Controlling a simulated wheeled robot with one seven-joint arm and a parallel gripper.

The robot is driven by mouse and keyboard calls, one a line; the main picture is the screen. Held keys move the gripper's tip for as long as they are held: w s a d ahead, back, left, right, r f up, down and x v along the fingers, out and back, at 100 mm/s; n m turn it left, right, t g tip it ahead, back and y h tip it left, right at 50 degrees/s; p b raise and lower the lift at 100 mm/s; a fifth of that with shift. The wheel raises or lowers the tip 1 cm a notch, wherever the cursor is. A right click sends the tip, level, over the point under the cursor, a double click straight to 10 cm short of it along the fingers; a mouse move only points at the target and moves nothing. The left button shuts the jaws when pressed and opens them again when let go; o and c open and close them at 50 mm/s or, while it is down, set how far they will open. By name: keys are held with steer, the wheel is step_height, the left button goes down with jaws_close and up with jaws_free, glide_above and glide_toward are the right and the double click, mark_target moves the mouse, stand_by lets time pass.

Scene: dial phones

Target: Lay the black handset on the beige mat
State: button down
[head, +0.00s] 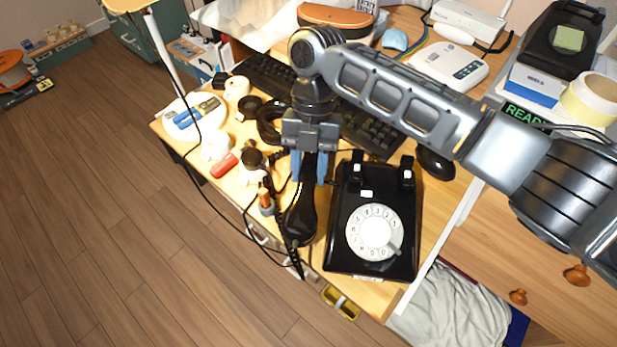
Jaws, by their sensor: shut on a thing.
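The black handset (300,222) hangs lengthwise below my gripper (309,178), left of the black dial phone (375,218). My gripper's blue fingers are shut on it from both sides. The handset's lower end is near the front edge of the desk; I cannot tell whether it touches the desk. Its upper end is partly hidden by my gripper. The phone's cradle is empty, and its white dial faces up. I cannot make out a beige mat apart from the light wooden desk top (341,287).
A red-handled tool (224,166), a white plate (194,117) and several small parts crowd the left of the desk. Black cables run beside the handset. A black keyboard (368,132) and mouse (435,164) lie behind the phone. A yellow item (341,303) is below the front edge.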

mark_target(309, 178)
steer(key=shift+f, duration=1.7)
steer(key=shift+f, duration=0.1)
steer(key=c, duration=0.7)
jaws_free()
steer(key=shift+r, duration=0.25)
steer(key=v, duration=1.1)
steer(key=shift+w+r, duration=0.2)
steer(key=shift+r, duration=0.1)
